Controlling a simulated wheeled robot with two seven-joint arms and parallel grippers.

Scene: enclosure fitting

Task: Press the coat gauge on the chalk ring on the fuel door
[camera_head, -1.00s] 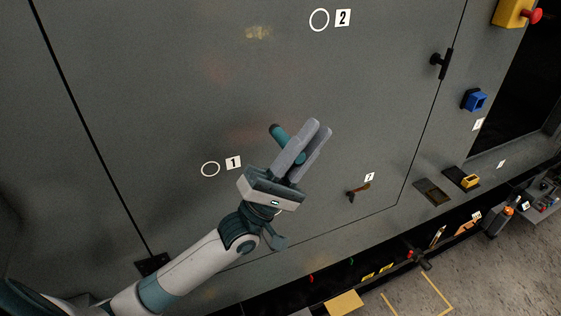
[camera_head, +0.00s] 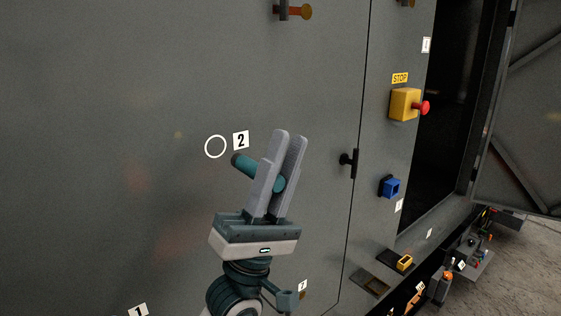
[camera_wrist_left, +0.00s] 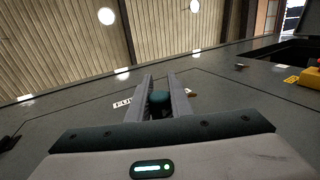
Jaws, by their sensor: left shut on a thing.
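The coat gauge (camera_head: 247,170) is a teal cylinder with a dark round end. My left gripper (camera_head: 287,140) is shut on it, and the gauge sticks out to the left, its dark end towards the panel. A white chalk ring (camera_head: 215,146) beside a number 2 tag (camera_head: 241,140) is on the large grey door (camera_head: 130,110), just left of and a little above the gauge's end. I cannot tell the exact gap to the door. In the left wrist view the gauge (camera_wrist_left: 159,98) shows between the fingers (camera_wrist_left: 160,82). My right gripper is out of view.
An orange-knobbed latch (camera_head: 294,11) is above. The door left of the ring is clear.

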